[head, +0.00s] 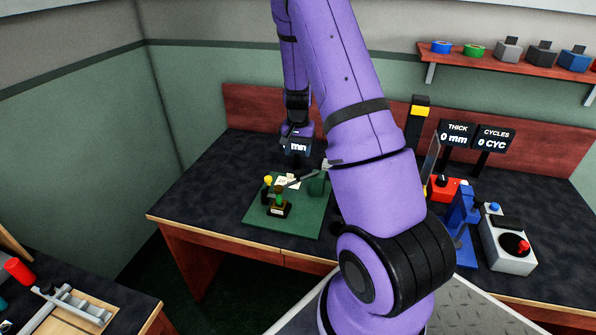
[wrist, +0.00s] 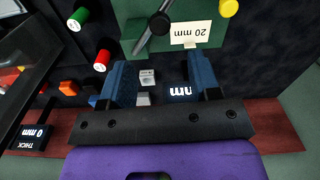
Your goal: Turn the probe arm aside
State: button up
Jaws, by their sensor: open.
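A slim grey bar (head: 304,179), which looks like the probe arm, reaches over the green plate (head: 308,225) on the bench. The bar is not between the fingers. My arm hides part of the bench in the head view.
A small "mm" display (head: 298,147) stands just under my gripper. A small green-topped post (head: 278,200) stands at the plate's front left. Right of my arm are a blue fixture (head: 461,212), a control box (head: 510,245) and displays. Bench left of the plate is clear.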

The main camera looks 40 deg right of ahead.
aim_at(298, 172)
notch_tip(298, 172, down, 9)
jog(key=shift+r, duration=0.1)
dwell(0.4)
grip_shut()
jog(key=shift+s, duration=0.1)
jog(key=s+d+n, duration=0.1)
jog(key=s+n, duration=0.5)
jog(key=n, duration=0.2)
dwell(0.5)
jog(key=shift+d, duration=0.1)
